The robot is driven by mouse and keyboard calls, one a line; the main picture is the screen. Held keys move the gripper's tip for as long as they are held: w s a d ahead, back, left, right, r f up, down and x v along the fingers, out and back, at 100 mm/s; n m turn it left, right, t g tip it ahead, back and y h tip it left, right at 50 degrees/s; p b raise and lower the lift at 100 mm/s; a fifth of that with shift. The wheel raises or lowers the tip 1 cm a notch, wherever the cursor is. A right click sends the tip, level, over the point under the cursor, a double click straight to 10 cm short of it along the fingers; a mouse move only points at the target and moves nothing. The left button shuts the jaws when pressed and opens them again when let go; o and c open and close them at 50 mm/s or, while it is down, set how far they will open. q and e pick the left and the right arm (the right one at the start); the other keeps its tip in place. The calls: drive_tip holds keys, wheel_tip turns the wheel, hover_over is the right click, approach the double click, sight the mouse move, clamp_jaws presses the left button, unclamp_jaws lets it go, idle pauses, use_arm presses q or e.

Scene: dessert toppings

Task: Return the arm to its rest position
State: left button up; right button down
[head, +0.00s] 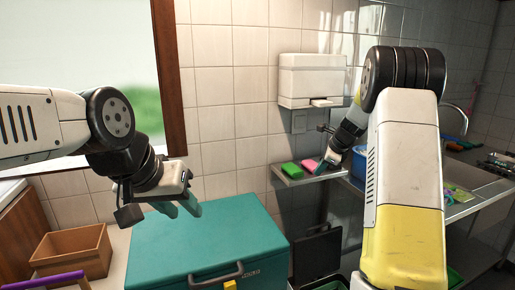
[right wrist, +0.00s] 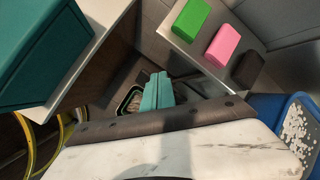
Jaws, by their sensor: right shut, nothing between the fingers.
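My left arm comes in from the left in the head view, and my left gripper (head: 180,207) hangs above the back left of the teal cooler box. Its two teal fingers are apart with nothing between them. My right arm reaches in from the right, and my right gripper (head: 324,166) is near the small shelf with the sponges, partly hidden by its own wrist. In the right wrist view its teal fingers (right wrist: 156,92) are together and empty, seen over the dark floor beside the shelf.
A teal cooler box (head: 210,245) stands below my left gripper. A wooden box (head: 72,252) is at the left. A metal shelf (right wrist: 183,47) holds green (right wrist: 191,18), pink (right wrist: 222,45) and dark (right wrist: 247,68) sponges. A blue basket (right wrist: 268,107) is close to my right wrist.

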drive_tip(key=s+a+r+n, duration=0.4)
drive_tip(key=s+r+n, duration=0.2)
drive_tip(key=s, duration=0.4)
drive_tip(key=s+a+r+n, duration=0.3)
drive_tip(key=s+r+n, duration=0.3)
drive_tip(key=s, duration=0.4)
drive_tip(key=s+a+n, duration=0.2)
drive_tip(key=s+n, duration=0.8)
drive_tip(key=s, duration=0.9)
drive_tip(key=shift+s+a+f+n+t+h, duration=0.25)
drive_tip(key=shift+s+f+n+t+h, duration=0.05)
drive_tip(key=shift+s+f+t+h, duration=0.1)
